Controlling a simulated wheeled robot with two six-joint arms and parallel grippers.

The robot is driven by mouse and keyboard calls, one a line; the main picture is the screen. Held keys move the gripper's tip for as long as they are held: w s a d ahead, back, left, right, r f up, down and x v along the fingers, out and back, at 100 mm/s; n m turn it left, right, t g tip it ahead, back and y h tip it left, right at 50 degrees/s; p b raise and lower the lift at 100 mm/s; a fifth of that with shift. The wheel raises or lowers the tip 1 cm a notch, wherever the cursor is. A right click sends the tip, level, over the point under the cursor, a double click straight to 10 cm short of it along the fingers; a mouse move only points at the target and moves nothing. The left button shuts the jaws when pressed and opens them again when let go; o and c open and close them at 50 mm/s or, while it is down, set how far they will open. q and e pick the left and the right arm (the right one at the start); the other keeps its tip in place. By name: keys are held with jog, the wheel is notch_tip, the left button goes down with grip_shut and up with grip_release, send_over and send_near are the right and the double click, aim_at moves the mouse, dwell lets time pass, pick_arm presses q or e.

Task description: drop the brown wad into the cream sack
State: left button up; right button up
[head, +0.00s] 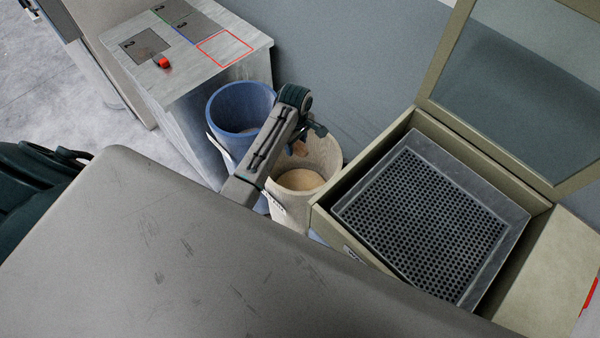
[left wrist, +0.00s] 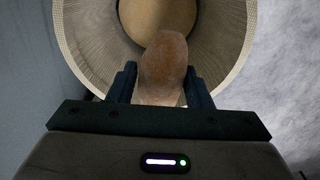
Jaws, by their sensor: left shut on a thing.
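My left gripper (left wrist: 160,90) is shut on the brown wad (left wrist: 163,68), which sits between its fingers in the left wrist view. In the head view my left gripper (head: 308,138) is over the cream sack, with the wad (head: 299,148) just showing below it. The cream sack (head: 327,152) stands open and upright, with a tan bottom or filling inside. Its rim and inner wall (left wrist: 88,50) surround the wad in the left wrist view. I cannot tell how far the wad is above the filling. My right gripper is out of view.
A blue bucket (head: 227,97) stands left of the sack. A box with a perforated metal tray (head: 428,222) and a raised clear lid (head: 515,85) is on the right. A grey cabinet (head: 212,75) with marked squares and a red object (head: 163,62) is behind.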

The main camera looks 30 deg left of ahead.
pick_arm(q)
jog(key=shift+f, duration=0.2)
jog(key=o, duration=1.1)
jog(key=shift+o, duration=0.2)
jog(key=shift+r, duration=0.1)
notch_tip(320, 180, up, 8)
jog(key=b, duration=0.2)
jog(key=shift+b, duration=0.4)
jog(key=shift+r+p, duration=0.8)
jog(key=shift+r, duration=0.6)
